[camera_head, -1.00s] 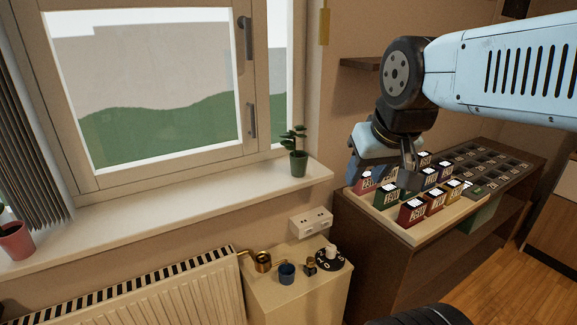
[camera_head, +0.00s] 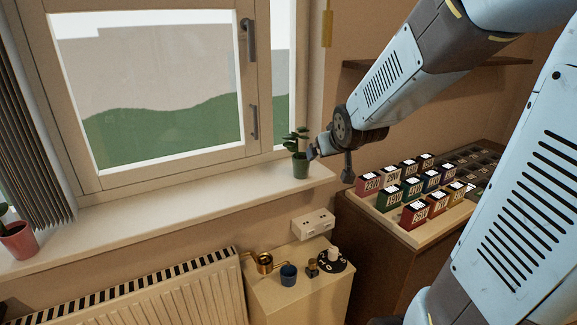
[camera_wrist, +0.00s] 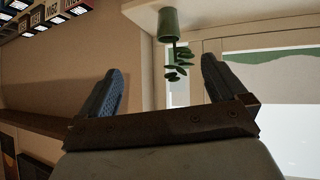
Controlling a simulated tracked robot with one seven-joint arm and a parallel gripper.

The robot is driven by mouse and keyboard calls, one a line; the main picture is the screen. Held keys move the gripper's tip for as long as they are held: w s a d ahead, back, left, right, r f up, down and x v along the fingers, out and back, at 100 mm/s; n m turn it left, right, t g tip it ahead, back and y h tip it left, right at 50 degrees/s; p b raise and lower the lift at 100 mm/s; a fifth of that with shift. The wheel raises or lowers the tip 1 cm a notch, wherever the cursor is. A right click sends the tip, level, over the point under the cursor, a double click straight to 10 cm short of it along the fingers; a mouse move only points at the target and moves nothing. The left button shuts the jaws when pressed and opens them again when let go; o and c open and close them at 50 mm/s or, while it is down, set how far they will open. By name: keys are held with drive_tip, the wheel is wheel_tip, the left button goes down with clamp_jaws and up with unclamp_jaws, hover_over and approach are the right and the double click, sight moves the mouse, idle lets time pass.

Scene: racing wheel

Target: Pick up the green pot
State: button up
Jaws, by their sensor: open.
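The green pot (camera_head: 301,167) with a leafy plant stands upright on the right end of the white windowsill. My gripper (camera_head: 330,160) is just right of the pot in the head view, with its fingers towards it. In the wrist view, the green pot (camera_wrist: 169,24) appears upside down at the top, beyond the fingertips. My gripper (camera_wrist: 163,78) is open there, with its two fingers wide apart and nothing between them. Whether a finger touches the pot is hard to tell in the head view, but the wrist view shows a gap.
A tray of several coloured boxes (camera_head: 413,190) sits on the brown cabinet at right. A pink pot (camera_head: 17,240) stands at the sill's left end. The sill's middle is clear.

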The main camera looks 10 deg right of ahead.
drive_tip(key=w+f+t+y, duration=0.1)
drive_tip(key=w+f+t, duration=0.2)
drive_tip(key=w+f, duration=0.5)
drive_tip(key=t+y, duration=0.2)
drive_tip(key=t, duration=0.2)
approach(300, 159)
drive_tip(key=w, duration=0.4)
drive_tip(key=w+f, duration=0.1)
drive_tip(key=w, duration=0.3)
drive_tip(key=w+a, duration=0.1)
drive_tip(key=w, duration=0.3)
drive_tip(key=shift+w+f, duration=0.15)
drive_tip(key=shift+f, duration=0.1)
drive_tip(key=c, duration=1.5)
